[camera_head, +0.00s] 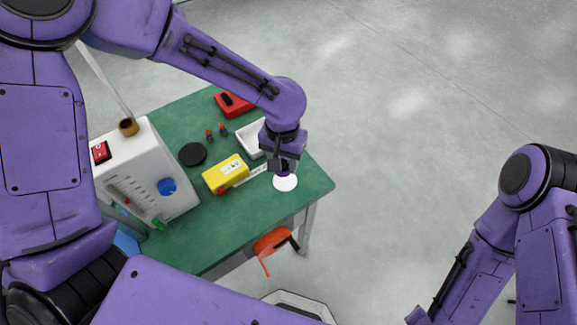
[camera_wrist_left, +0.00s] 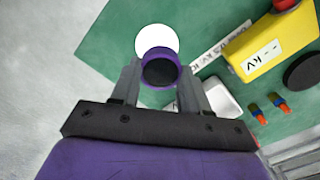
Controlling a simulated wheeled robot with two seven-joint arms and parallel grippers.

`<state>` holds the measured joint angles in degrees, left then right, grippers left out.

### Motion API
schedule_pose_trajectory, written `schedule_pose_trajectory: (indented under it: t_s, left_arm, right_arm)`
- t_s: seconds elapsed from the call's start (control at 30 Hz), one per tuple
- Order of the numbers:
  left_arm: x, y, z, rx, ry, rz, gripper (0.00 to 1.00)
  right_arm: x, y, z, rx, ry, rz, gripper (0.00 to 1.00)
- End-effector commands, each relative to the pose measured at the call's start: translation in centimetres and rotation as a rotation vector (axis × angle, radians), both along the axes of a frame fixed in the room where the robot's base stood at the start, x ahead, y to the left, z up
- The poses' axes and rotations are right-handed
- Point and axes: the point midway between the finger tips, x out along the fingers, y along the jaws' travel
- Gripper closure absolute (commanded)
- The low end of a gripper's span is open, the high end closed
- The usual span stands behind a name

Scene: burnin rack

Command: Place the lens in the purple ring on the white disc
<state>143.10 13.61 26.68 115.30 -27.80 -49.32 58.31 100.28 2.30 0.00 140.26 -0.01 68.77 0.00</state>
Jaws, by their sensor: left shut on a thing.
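The lens in the purple ring (camera_wrist_left: 160,68) is held between the two fingers of my left gripper (camera_wrist_left: 162,80), which is shut on it. In the head view my left gripper (camera_head: 282,166) points down at the front right part of the table, and the ring is mostly hidden by the fingers. The white disc (camera_head: 285,183) lies flat on the green table beside the gripper. In the left wrist view the white disc (camera_wrist_left: 157,40) shows just past the ring, which overlaps its edge. I cannot tell the height of the ring above it. My right gripper is not in view.
The green table (camera_head: 190,237) also bears a yellow box (camera_head: 226,174), a white labelled strip, a white tray (camera_head: 249,138), a black disc (camera_head: 192,154), a red box (camera_head: 232,104) and a white instrument (camera_head: 145,170). An orange thing (camera_head: 270,243) hangs at the table's front edge.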

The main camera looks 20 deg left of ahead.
Motion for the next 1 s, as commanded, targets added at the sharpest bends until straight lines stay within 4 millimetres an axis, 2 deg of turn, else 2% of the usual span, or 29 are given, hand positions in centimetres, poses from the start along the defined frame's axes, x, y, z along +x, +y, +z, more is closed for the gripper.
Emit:
schedule_pose_trajectory:
  t_s: [0.2, 0.4, 0.63, 0.67, 0.73, 1.0]
  left_arm:
    - [0.6, -0.4, -1.9, -0.003, -0.016, 0.002, 0.83]
    - [1.3, -0.4, -5.2, -0.001, -0.010, 0.002, 0.83]
    - [2.0, -0.5, -5.7, -0.002, -0.005, 0.000, 0.83]
    - [2.1, -0.5, -5.7, -0.002, -0.004, 0.000, 0.52]
    - [2.1, -0.6, -5.7, -0.002, -0.004, -0.001, 0.29]
    - [2.0, -0.4, -5.6, -0.002, -0.004, 0.002, 0.29]
  right_arm:
    - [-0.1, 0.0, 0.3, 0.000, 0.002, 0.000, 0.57]
    - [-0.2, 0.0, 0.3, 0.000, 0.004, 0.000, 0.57]
    - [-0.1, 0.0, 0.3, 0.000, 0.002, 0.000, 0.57]
    - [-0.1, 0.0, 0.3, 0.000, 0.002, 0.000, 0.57]
    - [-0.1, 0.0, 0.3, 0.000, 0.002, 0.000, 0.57]
    - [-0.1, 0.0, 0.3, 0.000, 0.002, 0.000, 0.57]
